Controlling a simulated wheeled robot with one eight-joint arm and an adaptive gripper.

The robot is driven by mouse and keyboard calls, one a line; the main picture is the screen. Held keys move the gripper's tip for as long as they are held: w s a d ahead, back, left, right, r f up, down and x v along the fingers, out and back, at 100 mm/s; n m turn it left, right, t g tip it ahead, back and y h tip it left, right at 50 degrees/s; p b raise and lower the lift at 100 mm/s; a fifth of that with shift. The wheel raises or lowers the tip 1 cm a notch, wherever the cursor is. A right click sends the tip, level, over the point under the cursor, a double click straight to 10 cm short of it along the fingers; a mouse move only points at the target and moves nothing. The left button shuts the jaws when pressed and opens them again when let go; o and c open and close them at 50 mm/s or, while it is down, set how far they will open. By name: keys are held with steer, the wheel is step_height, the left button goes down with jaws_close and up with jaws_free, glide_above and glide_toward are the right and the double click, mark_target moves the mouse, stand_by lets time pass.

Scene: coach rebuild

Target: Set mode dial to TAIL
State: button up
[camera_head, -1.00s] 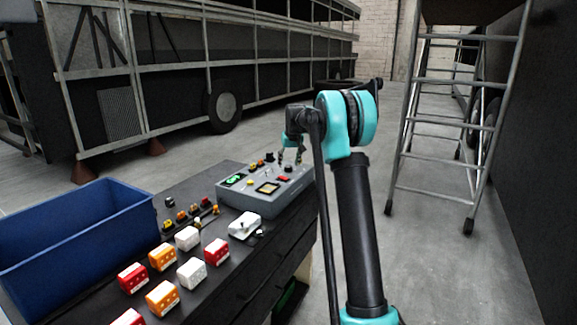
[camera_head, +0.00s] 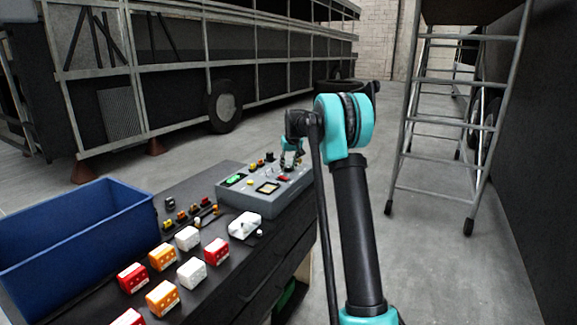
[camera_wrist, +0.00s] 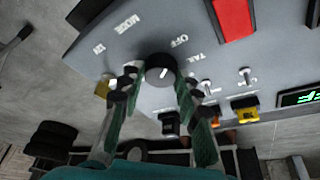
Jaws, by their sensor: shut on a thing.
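The mode dial (camera_wrist: 158,67) is a round black knob with a short white mark, on the grey control panel (camera_wrist: 90,60). The words MODE, OFF and TAIL are printed around it in the wrist view, with TAIL to its right; I cannot tell surely which word the mark faces. My gripper (camera_wrist: 152,75) has its green and black fingers on either side of the dial, shut on it. In the head view my gripper (camera_head: 291,154) is at the far right part of the panel box (camera_head: 262,205), and the dial is too small to make out there.
Near the dial are a red rectangle (camera_wrist: 233,17), small toggle switches (camera_wrist: 245,76), a yellow part (camera_wrist: 245,108) and a green-lit display (camera_wrist: 299,97). A blue bin (camera_head: 75,235) and several coloured blocks (camera_head: 162,256) share the bench. A ladder (camera_head: 450,120) stands right.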

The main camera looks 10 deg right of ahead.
steer(key=shift+m, duration=0.3)
steer(key=m+h, duration=0.1)
steer(key=m, duration=0.3)
steer(key=shift+a+h, duration=0.15)
steer(key=shift+h, duration=0.25)
steer(key=m, duration=0.2)
steer(key=m+h, duration=0.1)
steer(key=m, duration=0.2)
steer(key=shift+w+a+g+h, duration=0.1)
steer(key=shift+g+h, duration=0.2)
steer(key=shift+g, duration=0.1)
steer(key=o, duration=1.2)
steer(key=shift+c, duration=0.2)
steer(key=shift+r, duration=0.1)
steer(key=v, duration=1.1)
steer(key=shift+a+r, duration=0.2)
steer(key=shift+r, duration=0.2)
